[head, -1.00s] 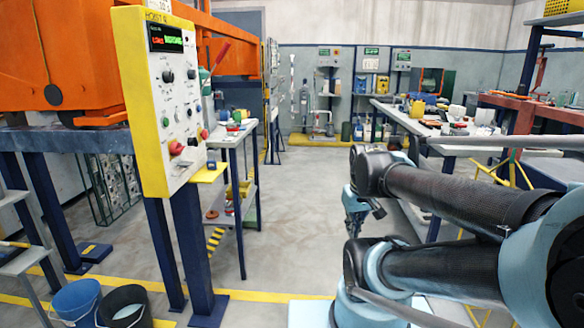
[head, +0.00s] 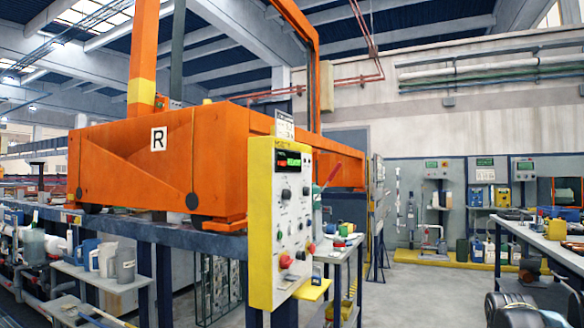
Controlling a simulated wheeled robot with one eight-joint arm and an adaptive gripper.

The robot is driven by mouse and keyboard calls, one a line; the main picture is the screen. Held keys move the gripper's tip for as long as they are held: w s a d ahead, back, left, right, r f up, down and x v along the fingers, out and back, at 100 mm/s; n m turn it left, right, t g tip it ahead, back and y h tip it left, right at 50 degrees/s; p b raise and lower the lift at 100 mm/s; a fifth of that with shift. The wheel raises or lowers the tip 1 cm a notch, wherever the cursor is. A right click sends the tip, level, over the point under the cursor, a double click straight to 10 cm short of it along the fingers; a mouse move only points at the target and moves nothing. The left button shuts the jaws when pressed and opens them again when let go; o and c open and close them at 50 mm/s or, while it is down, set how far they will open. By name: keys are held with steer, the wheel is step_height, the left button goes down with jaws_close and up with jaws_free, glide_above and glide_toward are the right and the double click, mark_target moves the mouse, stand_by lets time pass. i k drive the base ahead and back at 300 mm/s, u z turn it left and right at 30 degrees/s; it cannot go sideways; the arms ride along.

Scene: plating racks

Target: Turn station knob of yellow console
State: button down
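The yellow console (head: 261,225) stands upright left of the lower middle of the head view, seen at an angle. Its pale front panel (head: 294,215) carries a small lit display (head: 289,160) with red and green text. Below the display sit a dark knob (head: 286,194) and a second dark knob (head: 306,190). Lower down are small buttons and a red mushroom button (head: 285,261). Labels and knob pointers are too small to read. My gripper is out of view; only dark links of my arm show at the bottom right, apart from the console.
A large orange hoist beam (head: 150,165) marked R runs behind the console on blue supports. A small side table (head: 338,250) stands just right of the console. A workbench (head: 545,240) is at the right. The grey floor (head: 410,290) between them is clear.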

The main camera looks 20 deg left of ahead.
mark_target(287, 195)
steer(key=u, duration=1.7)
steer(key=k, duration=1.05)
steer(key=z, duration=0.4)
steer(key=i, duration=1)
steer(key=u, duration=0.05)
